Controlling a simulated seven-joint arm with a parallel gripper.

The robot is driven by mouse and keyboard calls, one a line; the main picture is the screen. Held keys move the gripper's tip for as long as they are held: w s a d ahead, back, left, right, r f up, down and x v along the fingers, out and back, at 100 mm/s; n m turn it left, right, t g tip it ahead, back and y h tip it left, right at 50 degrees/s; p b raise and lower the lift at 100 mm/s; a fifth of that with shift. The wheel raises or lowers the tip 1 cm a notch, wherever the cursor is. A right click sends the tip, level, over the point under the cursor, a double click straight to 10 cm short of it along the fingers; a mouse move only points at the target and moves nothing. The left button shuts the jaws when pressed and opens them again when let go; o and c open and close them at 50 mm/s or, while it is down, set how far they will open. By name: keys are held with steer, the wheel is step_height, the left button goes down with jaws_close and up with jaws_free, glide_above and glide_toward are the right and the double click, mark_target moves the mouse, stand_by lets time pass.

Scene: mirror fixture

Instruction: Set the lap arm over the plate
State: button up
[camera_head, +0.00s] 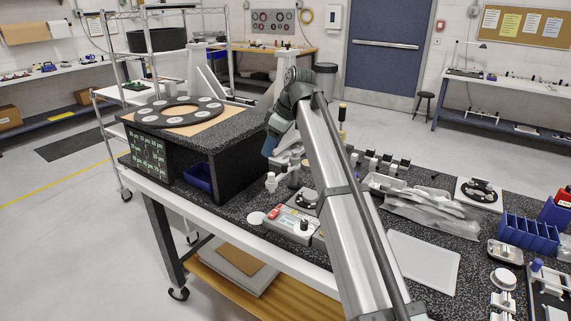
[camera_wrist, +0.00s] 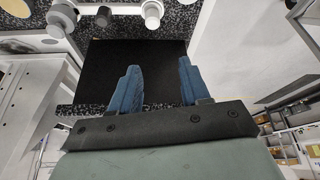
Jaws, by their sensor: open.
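A small bench machine (camera_head: 290,226) with a red and white control front stands at the bench's front edge. A grey post and a pale arm with a white knobbed end (camera_head: 271,183), which look like the lap arm, stand at its left rear. A dark round plate (camera_head: 308,199) on the machine is partly hidden behind my arm. My gripper (camera_head: 268,152) is above and just left of the post, partly hidden by its own wrist. In the wrist view my gripper (camera_wrist: 160,85) has two blue fingers apart with nothing between them. Pale cylindrical parts (camera_wrist: 152,13) show beyond the fingertips.
A black cabinet (camera_head: 205,165) left of the machine carries a large dark ring (camera_head: 180,112) with pale discs. Its dark side (camera_wrist: 135,60) lies behind my fingers.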

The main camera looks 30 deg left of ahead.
glide_toward(285, 164)
steer(key=v, duration=0.4)
steer(key=x, duration=1.3)
steer(key=shift+s+f, duration=0.15)
steer(key=shift+c, duration=0.3)
jaws_close()
